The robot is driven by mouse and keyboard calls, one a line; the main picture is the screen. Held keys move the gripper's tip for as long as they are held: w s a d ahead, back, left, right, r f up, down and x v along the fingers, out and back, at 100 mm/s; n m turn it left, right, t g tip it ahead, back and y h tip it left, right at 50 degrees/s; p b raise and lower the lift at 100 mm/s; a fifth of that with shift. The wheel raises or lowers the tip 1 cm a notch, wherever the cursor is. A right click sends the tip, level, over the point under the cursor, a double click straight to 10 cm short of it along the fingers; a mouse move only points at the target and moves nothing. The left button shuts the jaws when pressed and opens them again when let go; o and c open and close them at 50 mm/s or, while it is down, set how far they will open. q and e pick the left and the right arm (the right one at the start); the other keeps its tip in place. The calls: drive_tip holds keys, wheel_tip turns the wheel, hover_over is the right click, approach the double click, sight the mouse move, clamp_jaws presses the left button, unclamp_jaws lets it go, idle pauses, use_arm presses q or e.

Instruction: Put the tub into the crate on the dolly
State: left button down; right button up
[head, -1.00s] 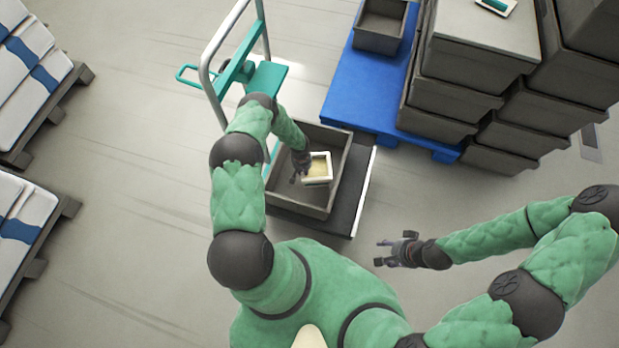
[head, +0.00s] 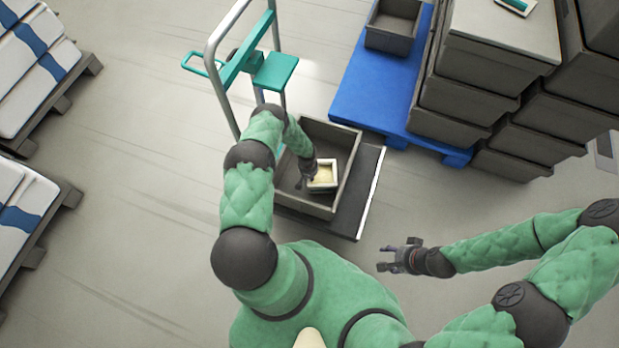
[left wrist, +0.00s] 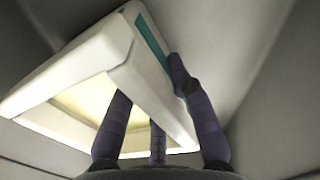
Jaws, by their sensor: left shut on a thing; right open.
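The tub (head: 322,187) is small and white with a pale yellow inside and a teal stripe on its side. It is inside the grey crate (head: 348,180) on the dolly (head: 369,200). My left gripper (head: 308,176) is shut on the tub's wall. In the left wrist view the tub (left wrist: 95,60) is tilted across the picture, with my left gripper's fingers (left wrist: 150,95) on both sides of its wall. Whether the tub touches the crate floor cannot be told. My right gripper (head: 392,257) is open and empty over the floor, right of the dolly.
The dolly's handle (head: 228,70) rises at its far left end. A blue pallet (head: 370,90) with an open grey crate (head: 393,27) and stacked grey crates (head: 470,65) stands behind. Pallets with white-and-blue loads (head: 35,65) are at left. Floor is clear in front.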

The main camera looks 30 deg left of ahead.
use_arm(q)
drive_tip(key=c, duration=1.6)
unclamp_jaws()
drive_tip(key=shift+f, duration=0.15)
drive_tip(key=o, duration=0.5)
drive_tip(key=r+p, duration=0.2)
drive_tip(key=r, duration=0.4)
drive_tip(key=r+p, duration=0.3)
drive_tip(key=r, duration=0.3)
drive_tip(key=shift+s+a+p, duration=0.15)
drive_tip(key=shift+a+p, duration=0.05)
drive_tip(key=shift+p, duration=0.1)
drive_tip(key=s+d+r+m+h, duration=0.25)
drive_tip(key=d+r, duration=0.35)
drive_tip(key=d, duration=0.6)
drive_tip(key=s+d+r+m+h, duration=0.1)
drive_tip(key=s+d+r+m, duration=0.1)
drive_tip(key=s+d+r, duration=0.9)
drive_tip(key=s+r, duration=0.2)
drive_tip(key=s, duration=0.2)
drive_tip(key=shift+s+d+r, duration=0.3)
drive_tip(key=shift+s+d, duration=0.1)
